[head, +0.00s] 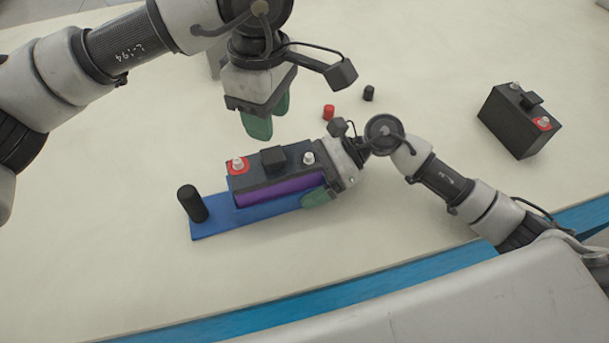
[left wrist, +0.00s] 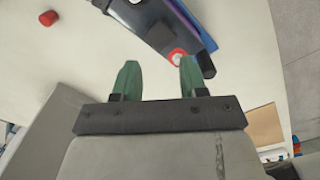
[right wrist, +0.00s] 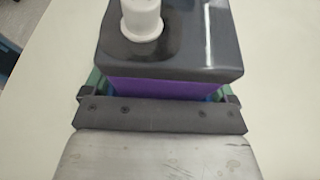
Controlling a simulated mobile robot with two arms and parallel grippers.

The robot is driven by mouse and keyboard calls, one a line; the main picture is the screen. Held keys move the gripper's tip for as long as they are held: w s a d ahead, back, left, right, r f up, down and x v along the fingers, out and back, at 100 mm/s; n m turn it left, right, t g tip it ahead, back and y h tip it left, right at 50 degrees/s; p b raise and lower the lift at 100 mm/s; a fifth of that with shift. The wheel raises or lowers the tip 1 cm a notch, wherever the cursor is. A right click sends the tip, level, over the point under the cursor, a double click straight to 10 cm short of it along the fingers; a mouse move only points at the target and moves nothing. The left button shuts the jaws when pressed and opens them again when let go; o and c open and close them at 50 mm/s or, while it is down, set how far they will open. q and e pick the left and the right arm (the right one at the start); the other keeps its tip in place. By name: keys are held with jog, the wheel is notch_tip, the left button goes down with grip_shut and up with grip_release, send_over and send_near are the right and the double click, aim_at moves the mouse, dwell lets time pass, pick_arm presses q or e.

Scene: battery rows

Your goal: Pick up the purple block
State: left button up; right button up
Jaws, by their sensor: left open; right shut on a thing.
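The purple block (head: 262,192) is a battery-like box with a purple lower side and a dark top carrying a red-ringed terminal, a white terminal and a black knob. It is at the blue plate (head: 215,228); I cannot tell whether it is lifted clear. My right gripper (head: 318,182) is shut on its right end. In the right wrist view the purple side (right wrist: 160,87) lies between the green fingers. My left gripper (head: 268,116) is open and empty, above and behind the block. The left wrist view shows part of the block (left wrist: 152,22) beyond its fingers.
A black cylinder (head: 192,203) stands at the plate's left end. A red cap (head: 328,112) and a black cap (head: 369,93) lie behind the right gripper. Another dark battery (head: 518,120) stands at the right. The table is clear at the left and front.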

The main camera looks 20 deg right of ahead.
aim_at(272, 154)
pick_arm(q)
jog(key=o, duration=0.5)
jog(key=shift+n, duration=0.3)
jog(key=o, duration=0.5)
jog(key=n, duration=0.2)
jog(key=shift+a+r+n+h, duration=0.15)
jog(key=shift+a+n+h, duration=0.05)
jog(key=shift+n+h, duration=0.1)
jog(key=shift+c, duration=0.2)
jog(key=shift+o, duration=0.4)
jog(key=n, duration=0.3)
jog(key=n+h, duration=0.1)
jog(key=shift+a+r+n, duration=0.25)
jog(key=shift+r+n, duration=0.05)
jog(key=shift+f, duration=0.25)
jog(key=f, duration=0.4)
jog(key=d+f, duration=0.1)
jog(key=f, duration=0.1)
jog(key=shift+d+f, duration=0.1)
jog(key=shift+f, duration=2.6)
